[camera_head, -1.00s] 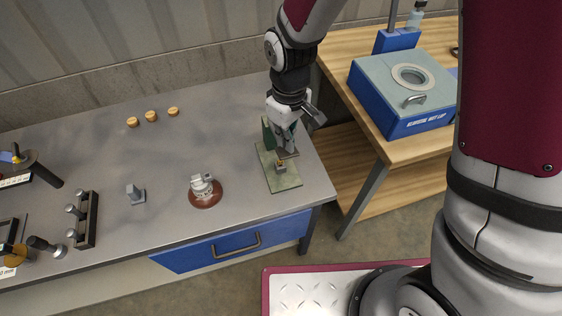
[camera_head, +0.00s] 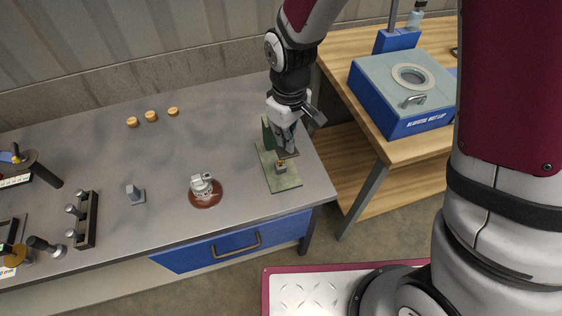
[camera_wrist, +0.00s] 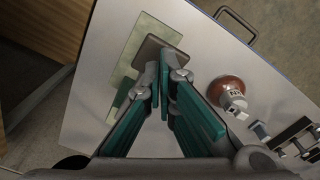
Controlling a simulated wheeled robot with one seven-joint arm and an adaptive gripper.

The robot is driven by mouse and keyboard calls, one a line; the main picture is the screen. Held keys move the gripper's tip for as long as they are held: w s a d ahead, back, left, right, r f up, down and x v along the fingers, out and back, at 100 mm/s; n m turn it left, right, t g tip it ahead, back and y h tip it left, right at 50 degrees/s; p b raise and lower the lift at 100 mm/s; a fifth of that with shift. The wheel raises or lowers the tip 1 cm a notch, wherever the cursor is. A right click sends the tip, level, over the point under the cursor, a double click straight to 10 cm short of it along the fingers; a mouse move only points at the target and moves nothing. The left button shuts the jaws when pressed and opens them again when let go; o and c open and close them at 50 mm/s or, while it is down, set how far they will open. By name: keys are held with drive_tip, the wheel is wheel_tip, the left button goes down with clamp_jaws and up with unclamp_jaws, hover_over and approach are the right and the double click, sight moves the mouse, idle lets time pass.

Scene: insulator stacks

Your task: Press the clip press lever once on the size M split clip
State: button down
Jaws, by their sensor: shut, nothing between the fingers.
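The clip press stands on a pale green base plate (camera_head: 283,184) at the right end of the grey bench. A small grey block with a brass-coloured piece on top (camera_head: 280,167) sits on it; the piece is too small for its size mark to be read. My gripper (camera_head: 288,148) is shut and empty, pointing down just above and behind the block. In the wrist view my shut fingertips (camera_wrist: 164,62) are at a dark square lever pad (camera_wrist: 152,54) over the green plate (camera_wrist: 124,66). I cannot tell whether they touch the pad. The fingers hide part of the press.
A metal fitting on a red-brown round base (camera_head: 205,196) stands left of the press. A grey upright piece (camera_head: 135,194) and a dark rack with pegs (camera_head: 86,218) are further left. A blue box (camera_head: 405,95) stands on the wooden table.

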drive_tip(key=shift+f, duration=0.55)
